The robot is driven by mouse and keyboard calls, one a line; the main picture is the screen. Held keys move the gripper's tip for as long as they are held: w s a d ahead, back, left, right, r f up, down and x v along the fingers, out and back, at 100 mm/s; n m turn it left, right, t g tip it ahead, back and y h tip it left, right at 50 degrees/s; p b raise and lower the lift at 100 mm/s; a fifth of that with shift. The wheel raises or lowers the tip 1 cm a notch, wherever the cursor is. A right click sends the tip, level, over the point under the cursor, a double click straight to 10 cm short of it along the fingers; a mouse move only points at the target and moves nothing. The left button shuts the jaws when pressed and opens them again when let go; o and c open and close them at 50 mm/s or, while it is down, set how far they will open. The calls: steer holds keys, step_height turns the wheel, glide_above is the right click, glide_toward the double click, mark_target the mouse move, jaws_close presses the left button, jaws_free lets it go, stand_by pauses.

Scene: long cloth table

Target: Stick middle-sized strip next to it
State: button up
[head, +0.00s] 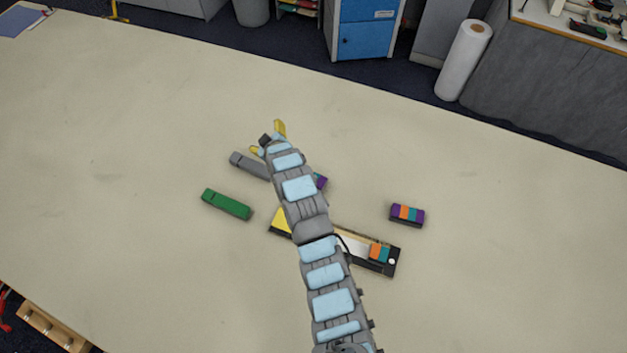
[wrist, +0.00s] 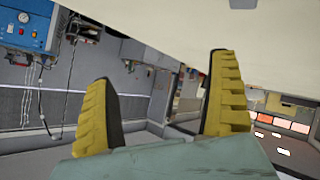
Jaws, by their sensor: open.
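A long black holder (head: 389,268) lies on the table, partly hidden by my arm. It has a yellow part (head: 281,221) at its left, a pale middle and an orange-and-teal striped piece (head: 380,252) near its right end. A striped block (head: 407,214) in purple, orange and teal lies to its right. Another block with purple (head: 321,181) is mostly hidden behind my arm. I cannot tell which piece is the middle-sized strip. My gripper (head: 268,139) is open above the table, beyond the holder; its yellow fingers (wrist: 160,75) are apart and empty in the wrist view.
A grey block (head: 248,165) lies just left of my gripper, partly behind my arm. A green block (head: 226,204) lies further left and nearer. The rest of the pale table (head: 120,130) is clear. A blue cabinet (head: 363,35) and a white roll (head: 464,60) stand beyond its far edge.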

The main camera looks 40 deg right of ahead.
steer(key=s+d+f+g+y, duration=0.1)
steer(key=s+d+g+y, duration=0.1)
steer(key=s+d+g, duration=0.4)
steer(key=n+g+y, duration=0.2)
steer(key=g+y, duration=0.1)
glide_toward(315, 177)
steer(key=f+b, duration=0.1)
steer(key=b, duration=0.2)
steer(key=a+f+b, duration=0.1)
steer(key=b, duration=0.2)
steer(key=f+b, duration=0.1)
steer(key=b, duration=0.2)
steer(key=shift+a, duration=0.3)
steer(key=shift+a+f+g, duration=0.1)
steer(key=shift+f+g, duration=0.2)
steer(key=shift+f, duration=0.5)
steer(key=shift+w+f+p, duration=0.25)
steer(key=shift+f+p, duration=0.15)
steer(key=shift+f, duration=0.35)
steer(key=shift+w+f+p, duration=0.25)
steer(key=shift+f+p, duration=0.15)
steer(key=shift+f, duration=0.3)
steer(key=shift+w+f+p, duration=0.2)
steer(key=shift+f+p, duration=0.1)
steer(key=shift+f, duration=0.95)
steer(key=shift+c, duration=0.5)
steer(key=c, duration=1.2)
